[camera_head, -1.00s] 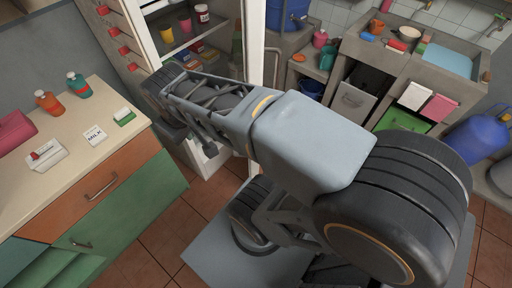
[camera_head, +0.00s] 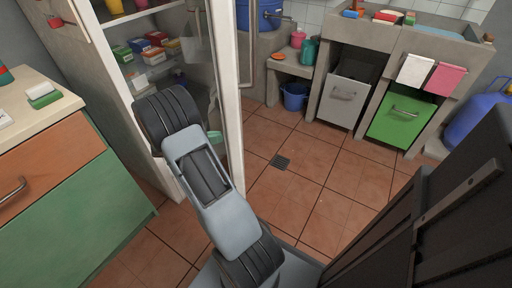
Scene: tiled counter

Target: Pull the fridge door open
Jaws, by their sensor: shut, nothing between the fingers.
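The fridge (camera_head: 108,62) stands at left centre with its white frame and its shelves in view. Its door (camera_head: 232,110) stands open, seen nearly edge-on, to the right of the shelves. A long grey bar handle (camera_head: 250,45) shows on the door's right, outer side. My arm reaches up from the bottom centre to a dark round joint in front of the fridge opening, left of the door. My gripper is not visible; whether it touches the door cannot be told.
Food boxes (camera_head: 153,42) lie on a fridge shelf. A counter with orange and green fronts (camera_head: 60,190) stands close at left. Tiled floor (camera_head: 310,190) is clear right of the door. A blue bucket (camera_head: 294,96) and sink unit (camera_head: 350,60) stand behind.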

